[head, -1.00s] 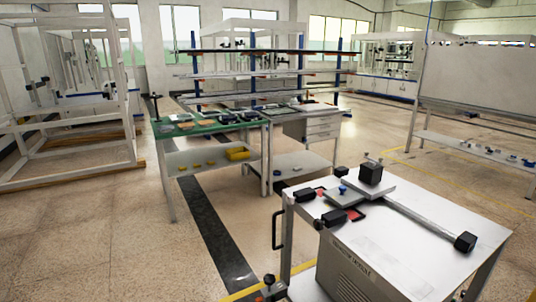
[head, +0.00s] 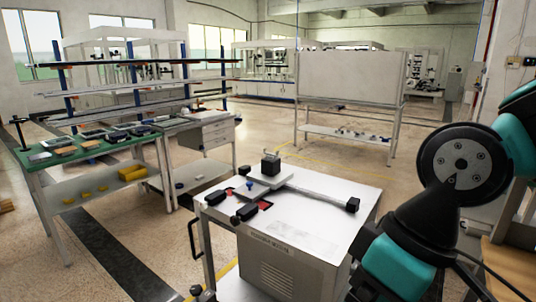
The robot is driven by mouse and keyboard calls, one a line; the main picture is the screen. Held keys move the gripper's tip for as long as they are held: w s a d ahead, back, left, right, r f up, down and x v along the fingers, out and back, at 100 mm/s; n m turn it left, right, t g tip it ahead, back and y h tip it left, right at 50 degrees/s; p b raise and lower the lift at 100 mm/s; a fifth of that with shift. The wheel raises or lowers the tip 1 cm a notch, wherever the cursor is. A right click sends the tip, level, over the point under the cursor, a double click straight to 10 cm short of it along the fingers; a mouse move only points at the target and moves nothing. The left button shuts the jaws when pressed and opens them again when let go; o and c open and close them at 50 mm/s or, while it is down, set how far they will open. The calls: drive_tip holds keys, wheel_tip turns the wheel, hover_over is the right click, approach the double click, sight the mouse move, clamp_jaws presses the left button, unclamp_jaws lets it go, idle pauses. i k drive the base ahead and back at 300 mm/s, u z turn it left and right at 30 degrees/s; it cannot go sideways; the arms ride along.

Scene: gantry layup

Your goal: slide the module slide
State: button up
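A slide assembly lies on the white top of a metal cart (head: 310,232) in the middle of the head view. It has a grey plate (head: 262,190) with an upright black block (head: 270,165) on it and a small blue knob (head: 249,184) beside the block. A thin grey rail (head: 318,194) runs right from the plate to a black end block (head: 353,205). I take the plate and rail to be the module slide. My black and teal arm shows at the right, to the right of the cart. My gripper is out of view.
A green-topped table (head: 40,163) with several parts stands left. A drawer bench (head: 216,135) and a shelf with a white panel (head: 348,78) stand behind. Floor between is open.

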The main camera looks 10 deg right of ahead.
sight(270, 174)
drive_tip(key=u, duration=0.6)
drive_tip(key=i, duration=1.15)
drive_tip(key=z, duration=0.6)
